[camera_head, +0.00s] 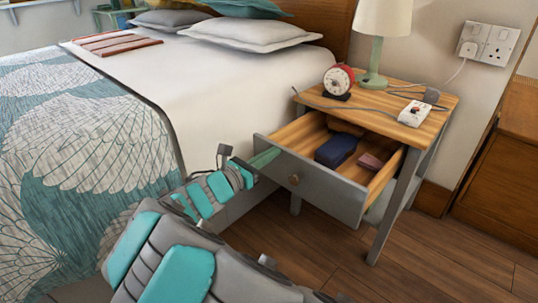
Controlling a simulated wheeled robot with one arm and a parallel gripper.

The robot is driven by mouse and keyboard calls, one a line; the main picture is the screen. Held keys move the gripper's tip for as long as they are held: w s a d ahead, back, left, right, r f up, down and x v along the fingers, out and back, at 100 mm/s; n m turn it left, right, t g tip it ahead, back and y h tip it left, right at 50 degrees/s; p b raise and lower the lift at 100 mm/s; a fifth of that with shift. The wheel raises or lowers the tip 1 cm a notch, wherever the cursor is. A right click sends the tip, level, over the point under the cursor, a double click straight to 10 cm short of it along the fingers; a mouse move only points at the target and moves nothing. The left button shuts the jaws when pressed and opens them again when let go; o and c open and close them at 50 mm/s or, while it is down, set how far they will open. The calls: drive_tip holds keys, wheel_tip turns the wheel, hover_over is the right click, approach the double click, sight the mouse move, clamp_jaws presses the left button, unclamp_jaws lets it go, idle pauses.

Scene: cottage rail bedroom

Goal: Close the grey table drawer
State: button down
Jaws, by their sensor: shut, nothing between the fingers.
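The grey table drawer (318,193) stands open, pulled out from the bedside table (438,98). It has a round wooden knob (294,180) on its grey front. Inside lie a dark blue case (337,150), a pinkish item (370,162) and a brown item at the back. My gripper (262,158) is at the drawer's left front corner, partly behind my arm's wrist. Its fingers look closed and hold nothing. I cannot tell whether it touches the drawer.
A bed (150,80) stands close on the left. A lamp (383,25), a red clock (338,80), and a white device (414,113) with a cable sit on the tabletop. A wooden cabinet (505,170) is at right. Wooden floor (420,260) is clear in front.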

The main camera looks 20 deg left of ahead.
drive_tip(key=p+x, duration=0.6)
drive_tip(key=x, duration=2)
drive_tip(key=shift+w+d+r, duration=0.1)
drive_tip(key=shift+w+r, duration=0.05)
drive_tip(key=shift+r, duration=0.15)
